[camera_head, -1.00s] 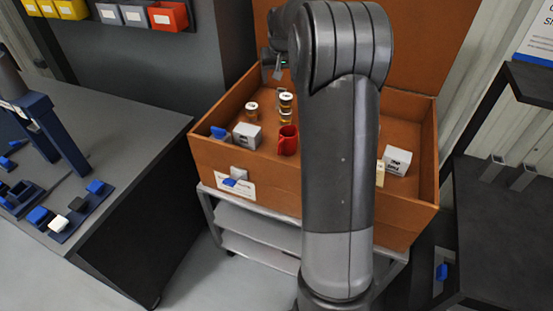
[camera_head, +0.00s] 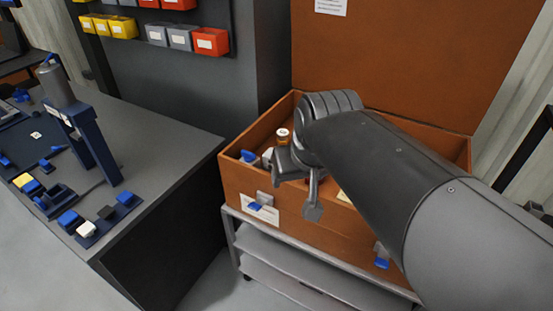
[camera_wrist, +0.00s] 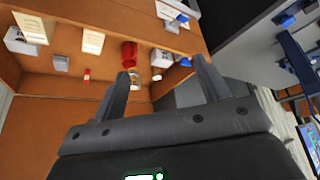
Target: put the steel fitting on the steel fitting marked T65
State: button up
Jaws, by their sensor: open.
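In the head view an amber cylinder with a white marked top (camera_head: 283,136) stands in the orange-brown crate (camera_head: 238,188). A grey block (camera_head: 267,156) is partly hidden behind my gripper in the head view. Another pale grey block (camera_wrist: 22,42) is at the left of the wrist view. No T65 mark is legible, so I cannot tell which pieces are the steel fittings. My gripper (camera_head: 300,188) is open and empty over the crate's front side; its fingers also show in the wrist view (camera_wrist: 162,67).
A red cup (camera_wrist: 129,56) stands in the crate close to my left finger in the wrist view. Blue-handled latches (camera_head: 381,262) sit on the crate's front. A grey bench (camera_head: 150,140) with blue fixtures stands at left. My arm hides the crate's right part.

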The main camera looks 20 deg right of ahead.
jog(key=s+a+f, duration=0.1)
jog(key=s+f, duration=0.1)
jog(key=s, duration=0.3)
jog(key=shift+s+f, duration=0.35)
jog(key=shift+f, duration=0.05)
